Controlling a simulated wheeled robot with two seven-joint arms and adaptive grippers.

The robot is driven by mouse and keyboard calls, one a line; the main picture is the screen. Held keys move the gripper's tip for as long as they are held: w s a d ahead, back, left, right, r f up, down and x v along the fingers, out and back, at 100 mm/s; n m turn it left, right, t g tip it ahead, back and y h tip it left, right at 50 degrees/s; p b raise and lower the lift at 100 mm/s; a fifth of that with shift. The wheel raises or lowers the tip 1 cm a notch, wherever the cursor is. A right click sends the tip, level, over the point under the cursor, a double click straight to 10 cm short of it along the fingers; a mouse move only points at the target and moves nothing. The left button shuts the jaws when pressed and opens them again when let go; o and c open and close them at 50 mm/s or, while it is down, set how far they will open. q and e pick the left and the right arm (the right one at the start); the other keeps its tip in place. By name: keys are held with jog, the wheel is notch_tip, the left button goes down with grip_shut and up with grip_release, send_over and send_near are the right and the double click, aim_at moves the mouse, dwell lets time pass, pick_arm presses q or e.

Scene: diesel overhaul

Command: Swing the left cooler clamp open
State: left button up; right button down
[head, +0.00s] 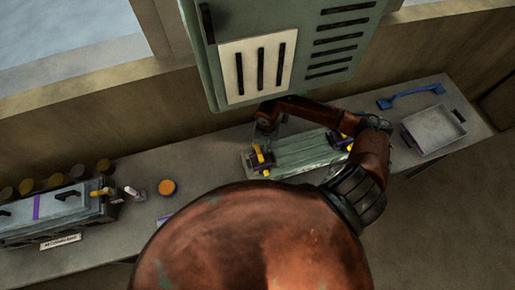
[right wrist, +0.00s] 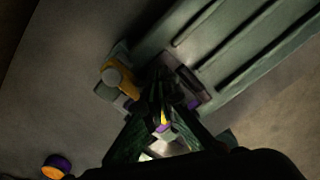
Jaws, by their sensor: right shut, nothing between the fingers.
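The cooler (head: 308,154) is a long green ribbed block lying on the bench. The left cooler clamp (head: 258,160), with yellow and dark parts, sits at its left end. A similar right clamp (head: 339,141) is at the other end, partly hidden by my arm. My right arm arches over the cooler, and its gripper (head: 263,134) points down by the left clamp. In the right wrist view, the gripper (right wrist: 160,82) is shut and empty, its tips close beside the yellow part of the left clamp (right wrist: 122,76). Contact cannot be told. My left gripper is not in view.
A green vented cabinet (head: 212,75) hangs close behind the cooler. A grey tray (head: 433,130) and a blue tool (head: 410,95) lie to the right. An orange round piece (head: 167,187) and a grey case (head: 60,208) are to the left.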

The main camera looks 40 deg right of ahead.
aim_at(258, 150)
jog(key=shift+f+b, duration=0.35)
jog(key=shift+f, duration=0.25)
jog(key=shift+r, duration=0.1)
jog(key=shift+r, duration=0.2)
jog(key=shift+a, duration=0.2)
jog(key=shift+w+a, duration=0.15)
jog(key=shift+a, duration=1)
